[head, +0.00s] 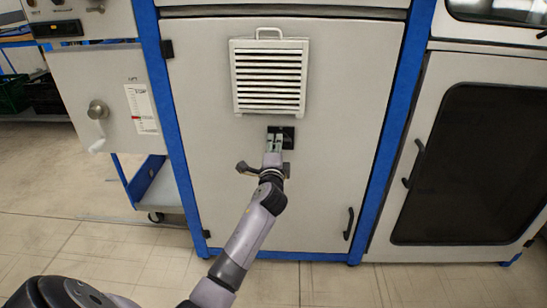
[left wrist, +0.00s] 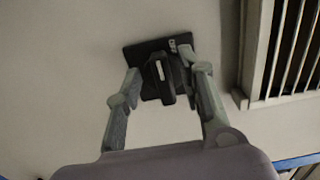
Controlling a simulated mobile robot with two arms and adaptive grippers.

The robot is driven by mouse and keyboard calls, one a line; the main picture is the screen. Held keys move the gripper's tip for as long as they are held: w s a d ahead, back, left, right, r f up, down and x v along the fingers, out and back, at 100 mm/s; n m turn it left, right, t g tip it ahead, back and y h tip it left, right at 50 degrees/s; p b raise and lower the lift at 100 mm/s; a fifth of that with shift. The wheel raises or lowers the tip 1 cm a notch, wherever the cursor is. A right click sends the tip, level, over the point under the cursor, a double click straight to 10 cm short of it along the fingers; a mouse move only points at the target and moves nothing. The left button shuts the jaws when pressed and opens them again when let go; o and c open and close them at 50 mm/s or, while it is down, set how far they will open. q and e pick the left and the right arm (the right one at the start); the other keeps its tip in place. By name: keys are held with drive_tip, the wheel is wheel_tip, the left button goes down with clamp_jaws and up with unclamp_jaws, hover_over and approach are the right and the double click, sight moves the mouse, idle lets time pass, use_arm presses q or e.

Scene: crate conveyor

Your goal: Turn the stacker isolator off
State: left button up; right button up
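The stacker isolator is a dark square plate (head: 289,132) with a black knob on the grey cabinet door, just below the louvred vent. In the left wrist view the knob (left wrist: 162,82) stands out from the plate, with a pale mark on its face. A small pale label sits at the plate's upper edge, too small to read. My left gripper (head: 274,137) is at the plate and hides much of it in the head view. In the left wrist view its fingers (left wrist: 160,66) are spread on either side of the knob; I cannot tell whether they touch it. My right gripper is out of view.
The white louvred vent (head: 269,112) is close above the isolator. A door handle (head: 348,224) is low on the right. Blue posts (head: 172,120) frame the door.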

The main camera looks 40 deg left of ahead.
use_arm(q)
drive_tip(key=v, duration=1.1)
drive_tip(key=shift+s+a, duration=0.1)
